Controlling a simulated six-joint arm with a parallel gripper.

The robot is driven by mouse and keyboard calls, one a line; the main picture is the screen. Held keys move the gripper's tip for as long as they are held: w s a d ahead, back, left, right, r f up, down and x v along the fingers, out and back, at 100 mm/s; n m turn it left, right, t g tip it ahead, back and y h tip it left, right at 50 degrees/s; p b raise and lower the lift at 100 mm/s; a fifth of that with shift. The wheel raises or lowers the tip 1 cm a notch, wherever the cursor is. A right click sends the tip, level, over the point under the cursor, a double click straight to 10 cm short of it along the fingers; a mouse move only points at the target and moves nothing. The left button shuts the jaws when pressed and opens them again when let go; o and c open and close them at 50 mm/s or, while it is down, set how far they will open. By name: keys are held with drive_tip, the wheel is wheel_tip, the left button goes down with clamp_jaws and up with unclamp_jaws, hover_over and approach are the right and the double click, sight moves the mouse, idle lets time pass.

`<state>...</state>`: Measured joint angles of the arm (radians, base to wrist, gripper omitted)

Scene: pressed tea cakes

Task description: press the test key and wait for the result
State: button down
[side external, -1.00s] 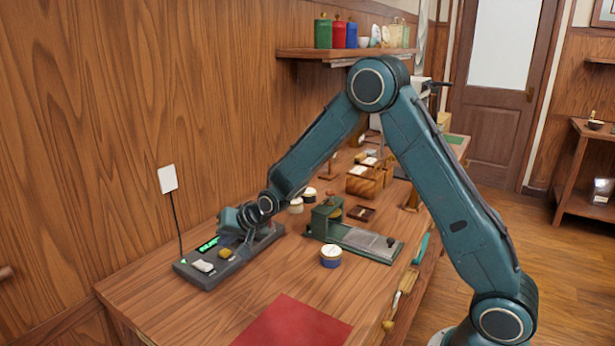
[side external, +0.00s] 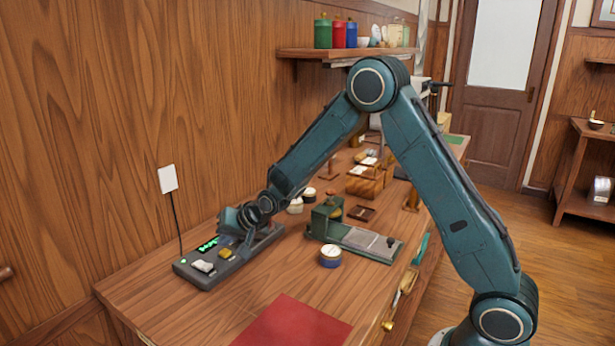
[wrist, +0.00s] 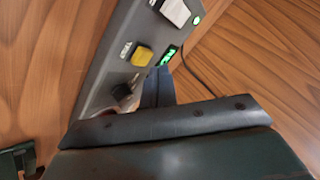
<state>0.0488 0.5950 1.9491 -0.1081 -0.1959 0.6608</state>
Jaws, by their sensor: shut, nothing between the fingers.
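A dark grey tester panel (side external: 215,272) lies on the bench by the wall. Its yellow key (side external: 226,253) also shows in the wrist view (wrist: 142,56), with a label beside it that seems to read TEST. A green display (side external: 207,244) is lit with broken, letter-like marks; in the wrist view (wrist: 168,55) it is partly cut off and I cannot read it. My gripper (wrist: 157,88) is shut and empty, over the panel beside the yellow key and display. The yellow key is uncovered, and the fingers appear apart from it. Whether the fingertips touch the panel is hidden.
A white key (side external: 203,266) and a small green light (side external: 183,262) are on the panel's near end. A dark knob (wrist: 122,91) is beside my fingers. A blue-and-white tin (side external: 331,255), a green press (side external: 326,220) and a red mat (side external: 292,325) share the bench.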

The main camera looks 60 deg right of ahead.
sight(229, 257)
drive_tip(key=shift+f, duration=0.95)
idle(1.6)
drive_tip(key=shift+r, duration=0.9)
drive_tip(key=shift+r, duration=0.1)
drive_tip(key=shift+r, duration=2.45)
